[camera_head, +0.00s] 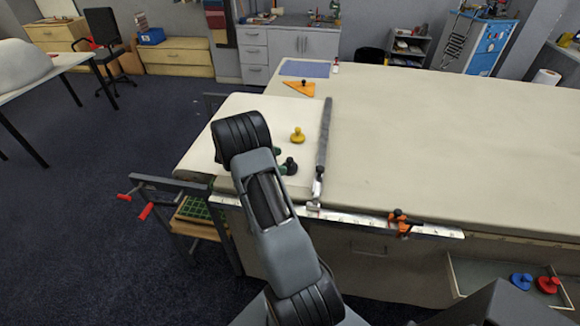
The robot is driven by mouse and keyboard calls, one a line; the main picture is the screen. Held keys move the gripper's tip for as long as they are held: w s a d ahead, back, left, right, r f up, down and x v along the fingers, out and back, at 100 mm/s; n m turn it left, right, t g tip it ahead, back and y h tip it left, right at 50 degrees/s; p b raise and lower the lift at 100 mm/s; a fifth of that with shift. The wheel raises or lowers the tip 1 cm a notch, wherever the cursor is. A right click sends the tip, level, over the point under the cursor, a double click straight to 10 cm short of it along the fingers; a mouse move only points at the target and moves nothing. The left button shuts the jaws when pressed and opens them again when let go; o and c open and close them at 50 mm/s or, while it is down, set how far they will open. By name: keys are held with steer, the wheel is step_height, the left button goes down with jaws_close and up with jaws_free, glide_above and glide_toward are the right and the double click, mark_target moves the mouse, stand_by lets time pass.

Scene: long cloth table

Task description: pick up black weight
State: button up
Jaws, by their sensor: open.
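The black weight (290,165) is a small dark knobbed piece on the pale board at the left end of the table. It stands just right of my arm, which may cover part of it. Two small green pieces show at the arm's edge beside it and look like the fingertips of my gripper (280,161). They are apart, one above the other in the picture. The rest of the gripper is hidden behind my arm. The black weight is close to the lower green piece; I cannot tell whether it touches or lies between the fingers.
A yellow weight (298,136) stands just behind. A grey bar (324,140) edges the board on the right. An orange triangle (300,88) lies farther back. A blue weight (521,281) and a red weight (548,284) sit in the open drawer. The table's right side is clear.

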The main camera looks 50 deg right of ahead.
mark_target(289, 164)
steer(key=shift+p+x, duration=0.6)
steer(key=shift+x, duration=1.8)
steer(key=shift+a+f, duration=0.1)
steer(key=shift+a, duration=0.05)
steer(key=c, duration=1.2)
steer(key=shift+c, duration=0.4)
